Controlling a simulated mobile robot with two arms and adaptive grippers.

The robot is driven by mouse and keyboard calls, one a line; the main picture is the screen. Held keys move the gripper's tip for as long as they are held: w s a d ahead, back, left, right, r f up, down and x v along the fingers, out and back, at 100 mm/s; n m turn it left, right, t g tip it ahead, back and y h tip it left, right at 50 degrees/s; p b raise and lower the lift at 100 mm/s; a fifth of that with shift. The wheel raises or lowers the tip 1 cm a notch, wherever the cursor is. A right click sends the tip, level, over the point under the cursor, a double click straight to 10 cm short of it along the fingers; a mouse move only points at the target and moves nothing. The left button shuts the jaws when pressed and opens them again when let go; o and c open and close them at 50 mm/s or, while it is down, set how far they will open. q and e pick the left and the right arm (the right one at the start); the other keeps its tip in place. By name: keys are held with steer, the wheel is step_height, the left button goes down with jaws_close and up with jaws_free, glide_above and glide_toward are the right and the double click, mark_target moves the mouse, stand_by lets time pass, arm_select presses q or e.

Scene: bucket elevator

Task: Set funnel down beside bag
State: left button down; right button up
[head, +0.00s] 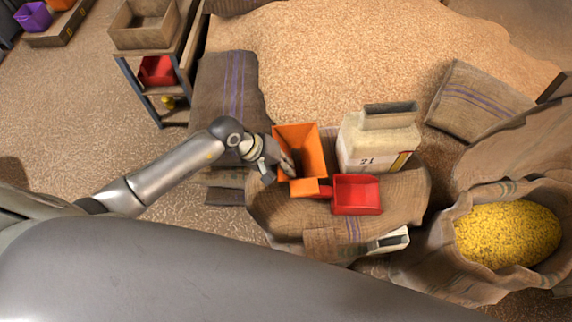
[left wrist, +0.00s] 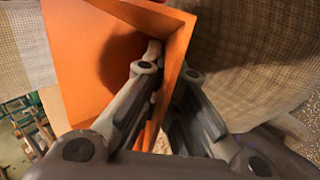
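The orange funnel (head: 313,146) is at the middle of the head view, over or on a lumpy burlap sack (head: 275,212); I cannot tell whether it touches the sack. My left gripper (head: 287,163) is at the funnel's left side. In the left wrist view its two fingers (left wrist: 155,75) are close together on an orange wall of the funnel (left wrist: 90,60). The funnel's underside is hidden. An open burlap bag (head: 437,232) full of yellow kernels (head: 505,235) stands at the right, apart from the funnel. My right gripper is not in view.
A red scoop (head: 357,195) lies just right of the funnel. A cream container marked 21 (head: 365,148) stands behind the scoop. A large grain heap (head: 400,50) fills the back. A shelf (head: 150,37) stands at the upper left.

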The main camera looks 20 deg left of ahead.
arm_select(q)
steer(key=shift+f, duration=0.15)
steer(key=c, duration=1.6)
jaws_free()
steer(key=shift+c, duration=0.2)
steer(key=shift+a+r, duration=0.1)
steer(key=shift+r, duration=0.2)
steer(key=b+v, duration=0.1)
steer(key=v, duration=1)
steer(key=shift+s+a+r+b, duration=0.2)
steer(key=shift+a+r+b, duration=0.05)
steer(key=shift+b, duration=0.1)
